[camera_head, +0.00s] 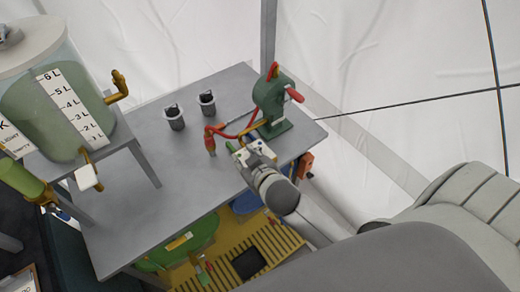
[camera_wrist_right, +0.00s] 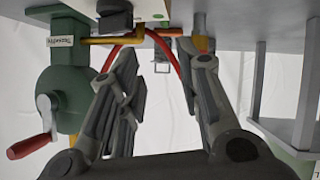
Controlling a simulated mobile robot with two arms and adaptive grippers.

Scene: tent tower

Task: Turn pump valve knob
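The green pump (camera_head: 270,97) stands at the table's right side. It also shows in the right wrist view (camera_wrist_right: 70,75), where the scene appears upside down, with a red crank handle (camera_wrist_right: 30,147). A yellow pipe (camera_wrist_right: 112,40) and a red hose (camera_wrist_right: 178,66) run from the pump. I cannot clearly single out the valve knob; the gripper hides part of this area in the head view. My right gripper (camera_wrist_right: 165,70) is open, its fingers apart with nothing seen between them, near the pipe and hose.
The grey table (camera_head: 200,185) has two small grey cups (camera_head: 174,120) at its back. A large tank (camera_head: 60,105) with litre marks stands at the left. Below the table are a green lid-like item (camera_head: 185,243) and a yellow slatted surface (camera_head: 275,240). The table's front middle is clear.

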